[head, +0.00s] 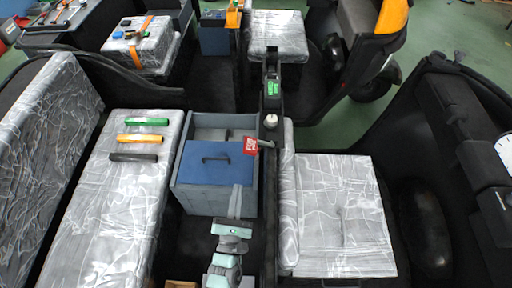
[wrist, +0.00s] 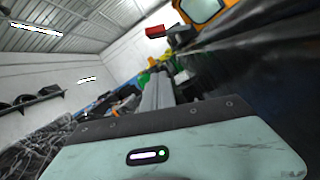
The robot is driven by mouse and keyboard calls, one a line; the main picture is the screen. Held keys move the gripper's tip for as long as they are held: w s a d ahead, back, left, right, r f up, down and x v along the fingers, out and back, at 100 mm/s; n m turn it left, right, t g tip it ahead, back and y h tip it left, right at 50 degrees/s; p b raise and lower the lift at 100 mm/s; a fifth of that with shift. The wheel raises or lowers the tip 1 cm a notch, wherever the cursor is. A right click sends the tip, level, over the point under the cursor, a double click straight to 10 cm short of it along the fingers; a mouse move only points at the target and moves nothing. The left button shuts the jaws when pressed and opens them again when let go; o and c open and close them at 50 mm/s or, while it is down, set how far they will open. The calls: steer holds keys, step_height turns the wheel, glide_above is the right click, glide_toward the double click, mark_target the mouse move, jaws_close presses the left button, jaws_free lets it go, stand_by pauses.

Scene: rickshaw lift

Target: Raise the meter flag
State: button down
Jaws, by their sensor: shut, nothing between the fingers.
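The red meter flag (head: 251,146) sticks out to the left from a short grey lever on the dark centre post. It carries pale marks too small to read. The black meter (head: 272,87) with a lit green display is on the same post, farther back. My gripper (head: 237,190) is shut and empty, in front of the flag and a little to its left, apart from it. In the wrist view a red piece, likely the flag (wrist: 157,31), shows above and beyond my closed fingers (wrist: 158,88). The meter cannot be clearly made out there.
A grey box with a blue lid (head: 217,164) stands left of the post. A plastic-wrapped bench (head: 115,215) at left bears green, yellow and black grips. A wrapped seat (head: 343,215) lies right of the post. The dark post (head: 269,185) bounds the space near the flag.

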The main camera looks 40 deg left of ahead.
steer(key=w+a+r+p, duration=0.3)
steer(key=w+r, duration=0.3)
steer(key=w, duration=0.2)
steer(key=shift+w+a, duration=0.3)
steer(key=shift+a, duration=0.3)
stand_by(0.5)
